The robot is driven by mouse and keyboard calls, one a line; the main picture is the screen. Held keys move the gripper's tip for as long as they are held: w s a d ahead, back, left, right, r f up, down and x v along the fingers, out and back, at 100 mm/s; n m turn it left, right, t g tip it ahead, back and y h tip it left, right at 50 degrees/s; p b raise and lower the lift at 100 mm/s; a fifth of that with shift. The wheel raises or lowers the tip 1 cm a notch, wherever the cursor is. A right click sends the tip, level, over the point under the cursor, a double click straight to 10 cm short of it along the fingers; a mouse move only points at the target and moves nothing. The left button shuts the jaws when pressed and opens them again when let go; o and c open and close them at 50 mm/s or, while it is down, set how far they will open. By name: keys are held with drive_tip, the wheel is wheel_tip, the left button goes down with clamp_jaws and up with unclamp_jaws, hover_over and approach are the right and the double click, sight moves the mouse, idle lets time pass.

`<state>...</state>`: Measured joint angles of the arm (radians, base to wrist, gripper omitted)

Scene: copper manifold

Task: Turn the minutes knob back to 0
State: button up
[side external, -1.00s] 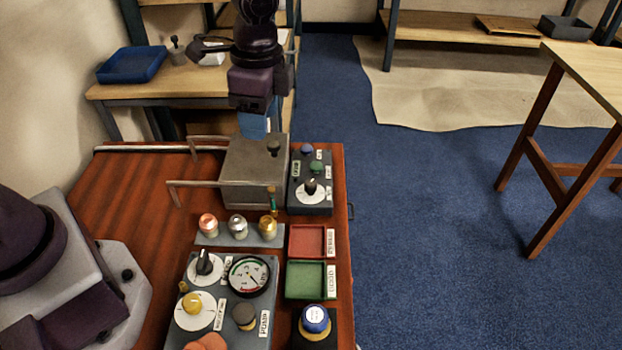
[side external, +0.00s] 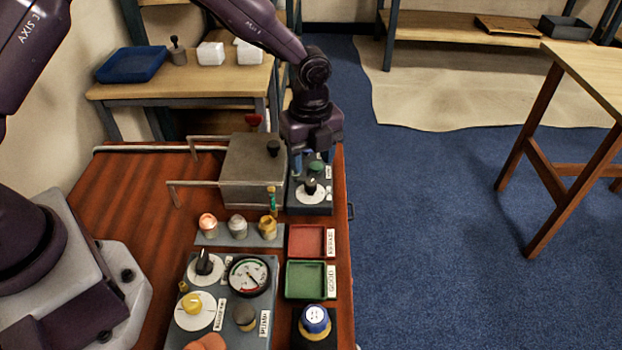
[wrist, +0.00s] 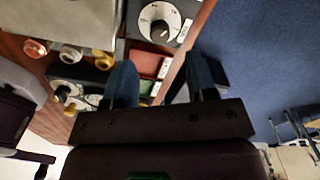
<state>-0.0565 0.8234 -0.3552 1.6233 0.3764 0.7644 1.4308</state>
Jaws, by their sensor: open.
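A dark control panel (side external: 325,208) beside the metal box carries a black knob (side external: 311,187) on a white dial. The wrist view shows this knob (wrist: 160,31) and its dial beyond my fingertips. Its label is too small to read, so I cannot confirm it is the minutes knob. A green button (side external: 316,167) sits behind it. My gripper (side external: 311,162) is open and empty above the rear of this panel, its blue fingers pointing down. It hides the panel's back end. In the wrist view, my gripper (wrist: 161,68) has its two fingers spread apart, nothing between them.
The metal box (side external: 252,170) with rails stands left of the panel. In front are several capped fittings (side external: 237,228), a red tray (side external: 291,242), a green tray (side external: 291,281) and another panel with a gauge (side external: 249,276) and a yellow knob (side external: 192,303).

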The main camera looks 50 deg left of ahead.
sight(311, 183)
wheel_tip(311, 183, down, 6)
drive_tip(key=shift+f, duration=0.2)
drive_tip(key=shift+c, duration=0.3)
drive_tip(key=c, duration=0.9)
